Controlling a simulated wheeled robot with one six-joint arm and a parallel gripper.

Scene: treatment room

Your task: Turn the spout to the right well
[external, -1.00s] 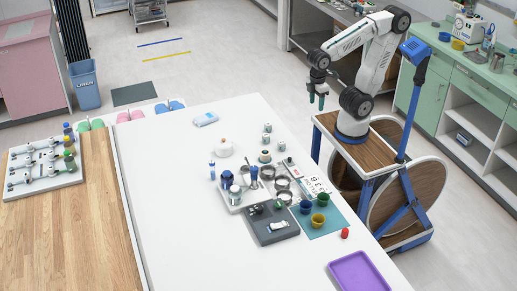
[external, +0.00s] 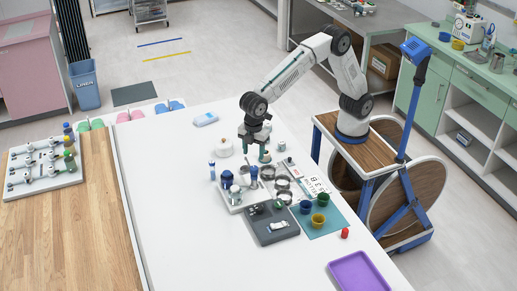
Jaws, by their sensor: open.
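A white tray (external: 236,209) on the white table holds a small fixture with blue-topped parts (external: 227,178). Several round metal cups or wells (external: 283,183) stand at its right side. The spout is too small to tell apart from these parts, and I cannot tell which way it points. My gripper (external: 255,155) is open, pointing down over the table just behind the tray. It appears empty. It partly hides the small white-and-grey jars behind the tray.
A dark grey pad (external: 270,232) with a small white item lies in front of the tray. Blue, green and yellow cups (external: 318,220) stand on a teal mat to the right. A white round pot (external: 224,147) stands left of my gripper.

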